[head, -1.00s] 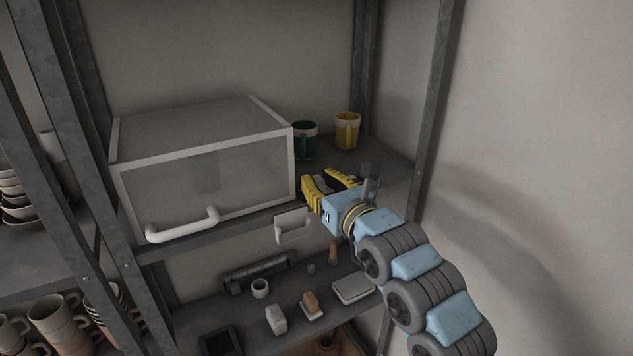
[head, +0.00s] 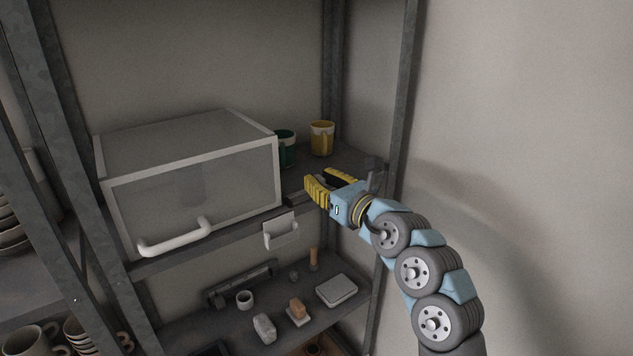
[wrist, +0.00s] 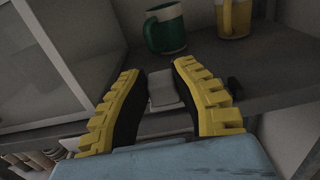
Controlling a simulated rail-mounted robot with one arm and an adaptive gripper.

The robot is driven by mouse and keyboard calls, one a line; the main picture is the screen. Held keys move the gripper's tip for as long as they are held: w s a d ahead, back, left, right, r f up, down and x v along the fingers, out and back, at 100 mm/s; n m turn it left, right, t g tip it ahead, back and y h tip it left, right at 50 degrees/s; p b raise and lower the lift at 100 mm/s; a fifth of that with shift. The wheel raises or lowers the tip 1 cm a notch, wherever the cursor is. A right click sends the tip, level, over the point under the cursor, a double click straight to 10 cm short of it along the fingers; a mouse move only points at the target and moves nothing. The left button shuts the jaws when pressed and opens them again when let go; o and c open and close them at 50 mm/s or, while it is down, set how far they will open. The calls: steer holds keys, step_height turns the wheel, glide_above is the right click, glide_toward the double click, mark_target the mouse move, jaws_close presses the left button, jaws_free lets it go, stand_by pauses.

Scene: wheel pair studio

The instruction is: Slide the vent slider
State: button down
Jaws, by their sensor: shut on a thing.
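The vent slider shows in the wrist view as a small light-grey block (wrist: 163,88) between my fingertips, at the front of the shelf. My gripper (head: 318,176) has yellow ribbed fingers with dark pads and is shut on this block; it also shows in the wrist view (wrist: 158,72). In the head view the fingers hide the block.
A glass-fronted cabinet (head: 190,190) with a white handle stands left of my gripper. A green mug (head: 287,149) and a yellow mug (head: 321,139) stand behind it. A white holder (head: 281,232) hangs below the shelf edge. A shelf upright (head: 397,110) rises at right.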

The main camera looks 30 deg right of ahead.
steer(key=c, duration=1.1)
jaws_free()
steer(key=s, duration=0.4)
steer(key=s+d, duration=0.1)
steer(key=s, duration=0.7)
steer(key=shift+d, duration=0.15)
steer(key=shift+w, duration=0.1)
